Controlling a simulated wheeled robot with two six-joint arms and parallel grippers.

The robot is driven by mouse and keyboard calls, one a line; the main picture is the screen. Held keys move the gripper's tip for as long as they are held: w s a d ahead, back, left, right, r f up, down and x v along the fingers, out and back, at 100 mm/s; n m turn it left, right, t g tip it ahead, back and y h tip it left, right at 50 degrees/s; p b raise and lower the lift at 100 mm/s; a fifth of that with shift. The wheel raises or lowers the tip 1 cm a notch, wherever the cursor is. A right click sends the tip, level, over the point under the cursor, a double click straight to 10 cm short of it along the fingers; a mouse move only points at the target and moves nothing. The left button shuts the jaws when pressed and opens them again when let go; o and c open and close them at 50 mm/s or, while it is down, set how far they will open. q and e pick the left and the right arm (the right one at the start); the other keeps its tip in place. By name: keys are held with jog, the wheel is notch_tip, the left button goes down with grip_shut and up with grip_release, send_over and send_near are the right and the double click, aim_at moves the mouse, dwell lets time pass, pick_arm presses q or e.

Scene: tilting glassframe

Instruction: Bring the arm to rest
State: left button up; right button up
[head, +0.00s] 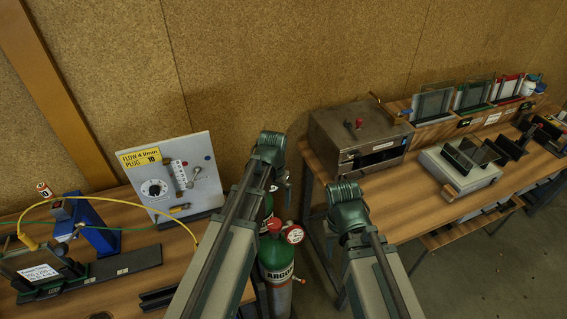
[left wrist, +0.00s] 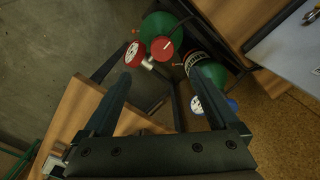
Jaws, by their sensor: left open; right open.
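My left arm (head: 228,230) reaches up the middle of the head view, with its wrist over the gap between two benches. My left gripper (left wrist: 160,78) shows in the left wrist view with its two dark fingers spread wide. Nothing is between them; they point down toward the gas cylinders, apart from them as far as I can see. My right arm (head: 380,275) extends beside it, right of the gap. Its gripper is hidden behind the arm in the head view.
Green argon cylinders (head: 276,258) with a red gauge (head: 293,234) stand below in the gap. The left bench holds a flow panel (head: 172,177) and a blue stand (head: 90,228). The right bench holds a metal oven (head: 358,138), a white glass-frame unit (head: 460,168) and racks (head: 434,106).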

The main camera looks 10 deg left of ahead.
pick_arm(q)
jog(key=s+d+f+b, duration=0.4)
jog(key=s+f+b, duration=0.3)
jog(key=s+d+f+m+y+b, duration=0.1)
jog(key=s+d+f+b, duration=0.4)
jog(key=s+f+b, duration=0.2)
jog(key=shift+f, duration=0.4)
